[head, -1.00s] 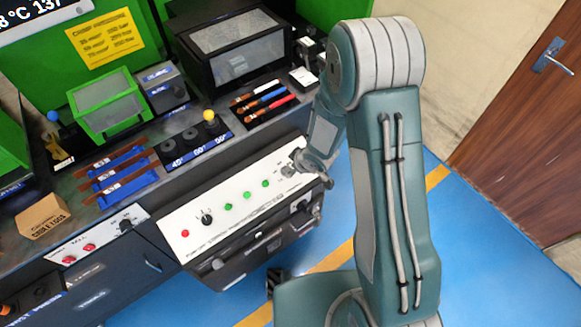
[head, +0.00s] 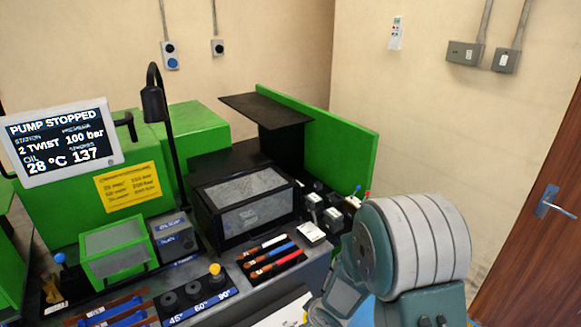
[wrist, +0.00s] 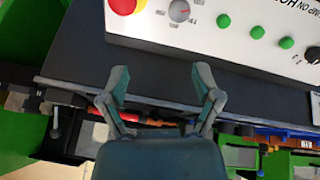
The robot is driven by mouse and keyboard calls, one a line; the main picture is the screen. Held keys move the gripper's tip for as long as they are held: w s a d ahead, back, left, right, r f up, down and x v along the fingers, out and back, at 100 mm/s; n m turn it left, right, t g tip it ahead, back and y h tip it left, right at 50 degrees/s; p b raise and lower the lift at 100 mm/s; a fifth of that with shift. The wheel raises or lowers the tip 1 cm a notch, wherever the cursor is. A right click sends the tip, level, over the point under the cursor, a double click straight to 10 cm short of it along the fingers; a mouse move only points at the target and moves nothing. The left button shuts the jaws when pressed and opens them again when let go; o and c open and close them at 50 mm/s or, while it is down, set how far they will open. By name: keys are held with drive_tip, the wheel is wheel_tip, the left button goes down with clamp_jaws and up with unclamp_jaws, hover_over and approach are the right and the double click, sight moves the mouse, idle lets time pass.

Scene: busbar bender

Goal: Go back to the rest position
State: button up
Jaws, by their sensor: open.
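My gripper shows in the wrist view (wrist: 160,88) with its two fingers spread apart and nothing between them. It hangs over the dark bench edge (wrist: 75,60), near the white control panel (wrist: 235,25) with its red button, grey knob and green buttons. In the head view my arm fills the lower right, and my gripper is hidden behind it or below the frame. The busbar bender's bench (head: 315,265) stands to the left of my arm, with a screen (head: 62,140) reading PUMP STOPPED, 2 TWIST, 100 bar.
A black box with a clear window (head: 243,203) stands on the bench. A green guard panel (head: 335,150) rises behind. A brown door (head: 535,230) is at the right.

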drive_tip(key=s+d+r+m+h, duration=0.1)
drive_tip(key=s+d+r+m, duration=0.15)
drive_tip(key=r, duration=0.45)
drive_tip(key=s+d+r+m+t+h, duration=0.1)
drive_tip(key=d+r, duration=0.2)
drive_tip(key=r, duration=0.3)
drive_tip(key=s+d+r+m+h, duration=0.1)
drive_tip(key=d+r+m, duration=0.15)
drive_tip(key=r, duration=0.45)
drive_tip(key=s+r+m, duration=0.2)
drive_tip(key=s+r, duration=0.3)
drive_tip(key=s, duration=0.3)
drive_tip(key=s+d+r+m, duration=0.1)
drive_tip(key=s+r, duration=0.4)
drive_tip(key=s, duration=0.4)
drive_tip(key=shift+s+d+r+m+g, duration=0.15)
drive_tip(key=shift+d+m+g, duration=0.15)
drive_tip(key=shift+m, duration=0.1)
drive_tip(key=shift+a, duration=0.1)
